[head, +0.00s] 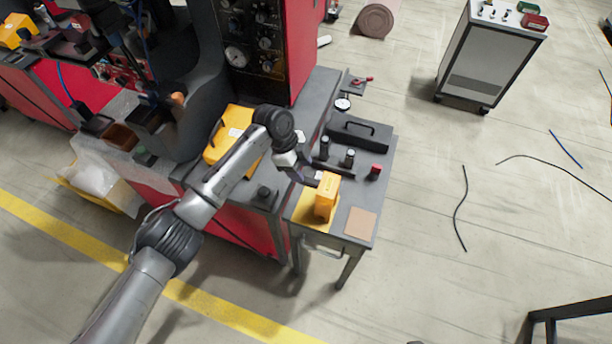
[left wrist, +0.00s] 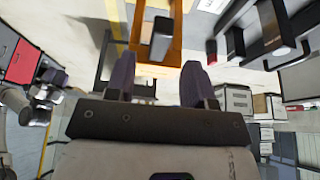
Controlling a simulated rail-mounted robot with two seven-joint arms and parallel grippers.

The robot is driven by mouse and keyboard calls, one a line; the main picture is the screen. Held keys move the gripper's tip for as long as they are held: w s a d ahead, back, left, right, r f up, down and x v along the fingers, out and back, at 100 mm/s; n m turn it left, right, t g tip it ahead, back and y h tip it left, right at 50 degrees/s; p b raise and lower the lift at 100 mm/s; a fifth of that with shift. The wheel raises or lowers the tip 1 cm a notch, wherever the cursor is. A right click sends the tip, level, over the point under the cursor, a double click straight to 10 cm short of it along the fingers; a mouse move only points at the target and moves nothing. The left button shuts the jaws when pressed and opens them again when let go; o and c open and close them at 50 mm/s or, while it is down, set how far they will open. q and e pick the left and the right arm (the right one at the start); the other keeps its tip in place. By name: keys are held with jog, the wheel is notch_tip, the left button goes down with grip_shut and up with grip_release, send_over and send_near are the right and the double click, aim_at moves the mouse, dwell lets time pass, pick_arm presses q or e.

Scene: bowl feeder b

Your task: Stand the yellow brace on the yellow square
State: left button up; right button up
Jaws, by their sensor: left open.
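The yellow brace (head: 327,197) stands upright on the small grey table, with its foot over the yellow square (head: 312,222). Part of the square is hidden behind the brace. My left gripper (head: 308,179) is at the upper left side of the brace. In the left wrist view its two dark fingers (left wrist: 158,82) are spread with nothing held between them. The orange-yellow brace (left wrist: 138,28) shows beyond the fingertips there. A gap between fingers and brace appears, but its size is hard to judge. My right gripper is in neither view.
A tan square (head: 360,223) lies to the right on the table. Dark cylinders (head: 349,158), a red-topped one (head: 375,172) and a black case (head: 360,132) with a handle stand behind the brace. A red-sided machine and a yellow box (head: 228,135) are on the left.

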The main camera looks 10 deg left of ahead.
pick_arm(q)
jog(key=shift+v, duration=2.95)
jog(key=s+f+n+t, duration=0.2)
jog(key=s+f+n, duration=0.5)
jog(key=s+f, duration=1.05)
jog(key=s+a+r+n+t+y, duration=0.1)
jog(key=s+a+n+y, duration=0.1)
jog(key=s+a+n, duration=0.4)
jog(key=s+a+r+n+t+y, duration=0.1)
jog(key=s+a+n, duration=0.4)
jog(key=s, duration=1.2)
jog(key=shift+s+a+r+n+t+y, duration=0.3)
jog(key=shift+a+r+n+y, duration=0.15)
jog(key=shift+a, duration=0.3)
